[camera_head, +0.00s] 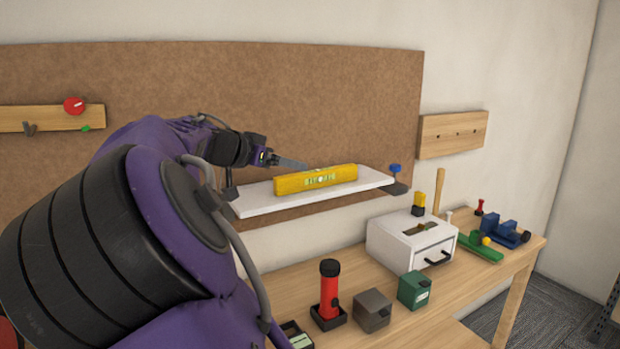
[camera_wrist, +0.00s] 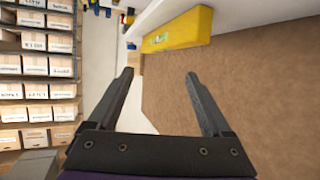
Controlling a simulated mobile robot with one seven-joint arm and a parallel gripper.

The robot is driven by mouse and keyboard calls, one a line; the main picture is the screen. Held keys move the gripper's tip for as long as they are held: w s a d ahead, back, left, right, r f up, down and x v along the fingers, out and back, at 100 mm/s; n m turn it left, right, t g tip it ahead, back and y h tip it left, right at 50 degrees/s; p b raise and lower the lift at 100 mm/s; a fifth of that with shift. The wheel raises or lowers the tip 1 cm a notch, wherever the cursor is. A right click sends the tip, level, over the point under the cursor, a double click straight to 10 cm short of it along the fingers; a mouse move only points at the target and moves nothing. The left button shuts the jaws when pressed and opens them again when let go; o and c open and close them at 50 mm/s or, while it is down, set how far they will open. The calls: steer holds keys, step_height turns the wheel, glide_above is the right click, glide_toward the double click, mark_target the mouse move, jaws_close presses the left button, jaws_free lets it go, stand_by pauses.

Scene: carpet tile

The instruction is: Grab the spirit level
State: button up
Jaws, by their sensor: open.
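The yellow spirit level (camera_head: 316,180) lies lengthwise along a white shelf (camera_head: 262,197) on the brown wall board. In the wrist view the spirit level (camera_wrist: 178,30) shows at the top, beyond my fingertips. My gripper (camera_head: 290,162) is at the back left of the level in the head view, close to its upper edge. In the wrist view my gripper (camera_wrist: 160,76) has its two fingers apart with nothing between them. Whether a finger touches the level cannot be told.
Below stands a wooden workbench (camera_head: 458,285) with a white drawer box (camera_head: 385,240), a red flashlight (camera_head: 329,290), a grey box (camera_head: 372,310), a green box (camera_head: 413,290) and a blue vise (camera_head: 505,233). A blue-topped clamp (camera_head: 396,172) sits at the shelf's right end. Shelving with boxes (camera_wrist: 38,70) shows left.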

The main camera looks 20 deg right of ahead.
mark_target(316, 171)
steer(key=p+x, duration=0.1)
steer(key=x, duration=0.7)
steer(key=shift+w+d, duration=0.1)
steer(key=shift+w, duration=0.1)
steer(key=p+x, duration=0.1)
steer(key=x, duration=0.3)
steer(key=shift+w+f, duration=0.2)
steer(key=shift+f, duration=0.1)
jaws_close()
